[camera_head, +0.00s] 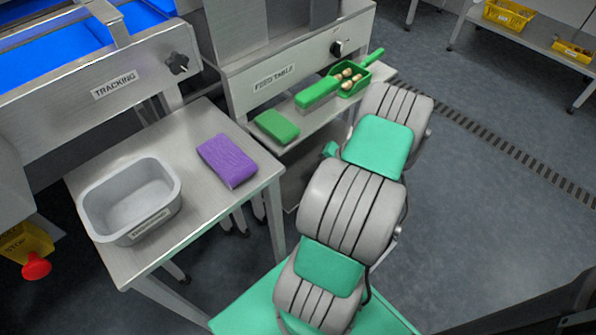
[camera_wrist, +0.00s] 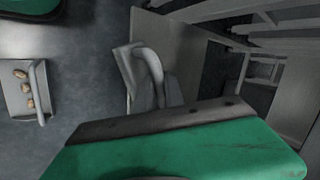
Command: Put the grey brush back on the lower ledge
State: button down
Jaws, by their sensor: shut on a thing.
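In the wrist view, a grey piece with a curved handle-like bar (camera_wrist: 150,68), which I take for the grey brush, sticks out past the dark edge of my gripper (camera_wrist: 165,118). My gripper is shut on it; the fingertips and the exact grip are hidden. In the head view, my arm covers the gripper and the brush. A steel ledge (camera_head: 312,127) runs below the FEED TABLE panel, with a green block (camera_head: 277,127) and a green scoop (camera_head: 330,88) holding dates on it. Whether this is the lower ledge I cannot tell.
A steel table (camera_head: 214,128) at left carries a grey tub (camera_head: 96,205) and a purple block (camera_head: 228,160). A red stop button (camera_head: 36,266) is at far left. Yellow bins (camera_head: 508,14) stand at back right. A grey container (camera_wrist: 38,72) with dates shows in the wrist view.

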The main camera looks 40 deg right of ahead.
jog(key=w+a+f+b, duration=0.3)
jog(key=w, duration=0.3)
jog(key=shift+w+f, duration=0.2)
jog(key=shift+w, duration=0.2)
jog(key=shift+f, duration=0.2)
jog(key=c, duration=1.4)
grip_release()
jog(key=p+v, duration=0.4)
jog(key=v, duration=0.8)
jog(key=shift+r, duration=0.2)
